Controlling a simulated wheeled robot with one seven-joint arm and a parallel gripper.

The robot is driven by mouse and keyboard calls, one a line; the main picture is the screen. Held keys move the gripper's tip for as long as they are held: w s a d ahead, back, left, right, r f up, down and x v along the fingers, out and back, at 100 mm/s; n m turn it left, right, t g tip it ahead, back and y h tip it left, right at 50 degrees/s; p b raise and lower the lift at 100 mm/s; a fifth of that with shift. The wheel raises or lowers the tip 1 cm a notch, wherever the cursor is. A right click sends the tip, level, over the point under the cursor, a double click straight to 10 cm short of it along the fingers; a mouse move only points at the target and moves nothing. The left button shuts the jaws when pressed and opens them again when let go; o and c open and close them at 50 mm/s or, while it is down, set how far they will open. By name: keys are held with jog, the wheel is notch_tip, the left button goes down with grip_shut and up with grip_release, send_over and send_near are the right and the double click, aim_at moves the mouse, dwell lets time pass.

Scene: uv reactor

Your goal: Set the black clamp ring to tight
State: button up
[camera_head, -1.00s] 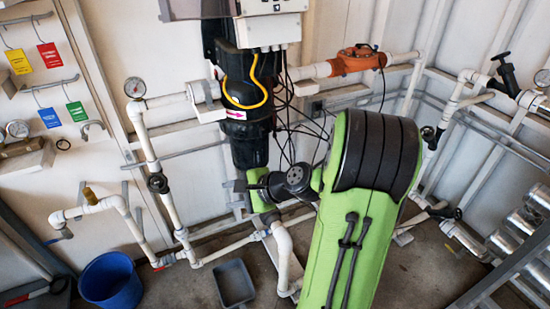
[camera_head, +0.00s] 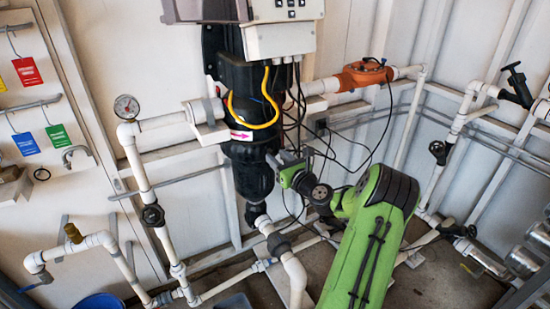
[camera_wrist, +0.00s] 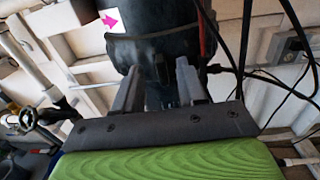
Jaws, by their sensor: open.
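The reactor's black body (camera_head: 250,165) hangs upright below a grey control box, with a white label bearing a pink arrow on its front. A thin dark band, possibly the clamp ring (camera_wrist: 160,36), curves around the black body in the wrist view; I cannot make out its handle or setting. My gripper (camera_head: 279,160) is just right of the body's lower part in the head view. In the wrist view my gripper (camera_wrist: 160,75) is open, its two grey fingers pointing at the black body below the band. Nothing is seen held between them, and contact is unclear.
A yellow cable (camera_head: 272,112) and several black cables (camera_head: 300,112) hang close to the gripper. White pipes (camera_head: 165,122) run left, with a gauge (camera_head: 126,106). An orange fitting (camera_head: 365,73) sits right of the reactor. A blue bucket (camera_head: 98,301) stands on the floor.

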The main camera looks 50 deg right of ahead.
jog(key=shift+x, duration=1.25)
grip_shut()
